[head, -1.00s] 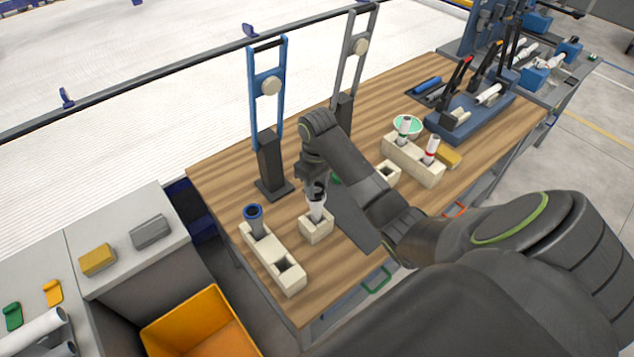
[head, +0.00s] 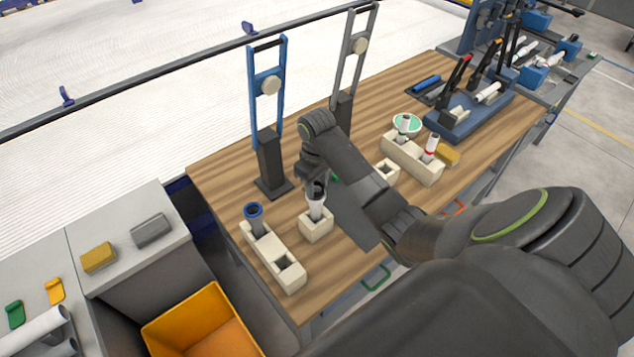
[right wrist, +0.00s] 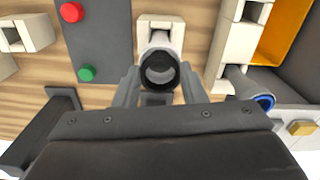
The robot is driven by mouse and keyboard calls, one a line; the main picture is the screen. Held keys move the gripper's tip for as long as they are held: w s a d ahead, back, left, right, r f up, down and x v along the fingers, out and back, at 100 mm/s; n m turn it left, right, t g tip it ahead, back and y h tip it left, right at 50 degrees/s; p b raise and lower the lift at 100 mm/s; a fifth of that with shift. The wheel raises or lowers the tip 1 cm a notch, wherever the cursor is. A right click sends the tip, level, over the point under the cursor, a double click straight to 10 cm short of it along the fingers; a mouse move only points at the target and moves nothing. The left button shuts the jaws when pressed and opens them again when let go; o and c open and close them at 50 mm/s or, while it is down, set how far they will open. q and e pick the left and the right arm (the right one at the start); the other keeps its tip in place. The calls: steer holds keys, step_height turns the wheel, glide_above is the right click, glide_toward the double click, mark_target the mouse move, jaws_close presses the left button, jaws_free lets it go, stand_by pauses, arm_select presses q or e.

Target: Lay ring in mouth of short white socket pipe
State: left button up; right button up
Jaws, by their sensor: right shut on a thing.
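The short white socket pipe (head: 316,210) stands upright in a single cream block (head: 315,231) near the table's front left. It shows in the right wrist view (right wrist: 162,42) with its mouth toward the camera. A dark ring (right wrist: 160,70) is at the pipe's mouth, between my right gripper's fingers. My right gripper (right wrist: 160,86) is shut on this ring. In the head view, my right gripper (head: 316,182) points down right over the pipe. I cannot tell whether the ring rests in the mouth or is just above it. My left gripper is not in view.
A cream two-hole block (head: 287,277) with a blue-collared grey pipe (head: 254,217) stands left of the pipe. A blue upright stand (head: 270,160) rises behind. A dark panel with red and green buttons (right wrist: 97,40) lies beside the block.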

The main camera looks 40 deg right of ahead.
steer(key=shift+f, duration=0.8)
stand_by(2.5)
steer(key=o, duration=1.5)
steer(key=shift+r, duration=0.15)
steer(key=shift+r, duration=3.4)
